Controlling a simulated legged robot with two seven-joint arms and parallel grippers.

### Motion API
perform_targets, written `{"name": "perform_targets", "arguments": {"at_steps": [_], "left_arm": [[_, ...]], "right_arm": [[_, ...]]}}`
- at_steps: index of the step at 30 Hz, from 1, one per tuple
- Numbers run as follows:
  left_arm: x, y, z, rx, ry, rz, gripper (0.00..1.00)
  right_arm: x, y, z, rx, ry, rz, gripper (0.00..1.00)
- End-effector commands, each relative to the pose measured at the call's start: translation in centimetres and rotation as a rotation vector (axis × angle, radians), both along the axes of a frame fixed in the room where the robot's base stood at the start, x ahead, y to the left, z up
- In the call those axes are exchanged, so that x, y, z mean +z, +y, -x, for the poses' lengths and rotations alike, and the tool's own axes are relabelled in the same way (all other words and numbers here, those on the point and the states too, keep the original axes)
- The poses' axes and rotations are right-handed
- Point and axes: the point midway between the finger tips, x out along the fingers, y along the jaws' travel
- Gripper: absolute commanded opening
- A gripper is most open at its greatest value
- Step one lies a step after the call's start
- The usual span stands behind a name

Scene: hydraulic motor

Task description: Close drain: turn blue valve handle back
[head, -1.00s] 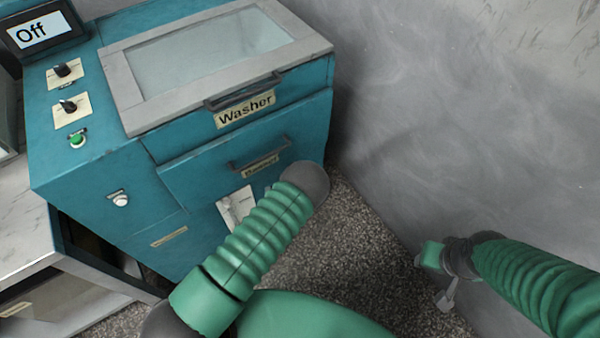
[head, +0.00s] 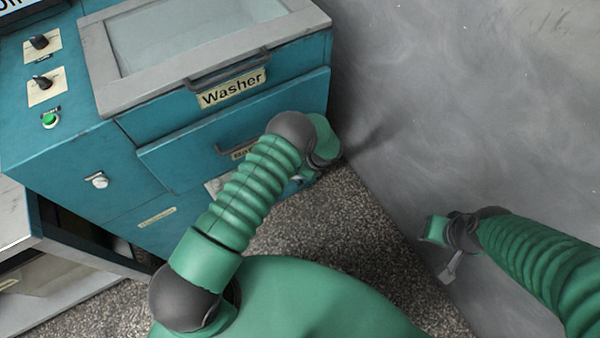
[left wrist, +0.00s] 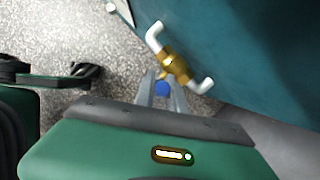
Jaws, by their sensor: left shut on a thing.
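The brass valve (left wrist: 174,64) with white bent pipe ends sits beside the teal machine wall in the left wrist view. Its blue handle (left wrist: 162,88) shows as a small blue piece between the fingers of my left gripper (left wrist: 160,92), which is shut on it. In the head view my left gripper (head: 304,174) is low beside the washer's right front corner, partly behind my own arm; the valve is hidden there. My right gripper (head: 449,270) hangs near the grey wall, away from the machine; its finger gap is unclear.
The teal washer cabinet (head: 80,155) has a lid, drawer, knobs and a green button (head: 50,120). The grey wall (head: 450,100) stands close on the right. Speckled floor (head: 345,235) is free between machine and wall.

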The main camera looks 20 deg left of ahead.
Motion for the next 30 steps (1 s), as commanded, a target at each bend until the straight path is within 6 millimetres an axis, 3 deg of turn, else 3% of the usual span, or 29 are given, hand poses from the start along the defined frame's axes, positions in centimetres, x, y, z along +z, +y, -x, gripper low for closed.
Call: {"name": "perform_targets", "arguments": {"at_steps": [8,9,14,24,30], "left_arm": [[-0.2,-0.3,0.0,-0.004,0.001,0.006,0.00],[-0.2,-0.3,0.0,-0.004,0.000,0.007,0.17],[-0.1,-0.2,0.0,-0.003,0.000,0.004,0.37],[0.4,-0.2,0.0,-0.002,-0.002,0.002,0.37],[4.2,-1.8,0.0,-0.004,-0.005,0.002,0.37]], "right_arm": [[0.0,0.0,0.0,0.000,0.000,0.000,0.37],[0.0,0.0,0.0,0.000,0.000,0.000,0.37],[0.0,0.0,0.0,0.000,0.000,0.000,0.37],[0.2,0.0,0.0,0.000,0.000,0.000,0.37],[1.4,0.0,0.0,0.000,0.000,0.000,0.37]]}}
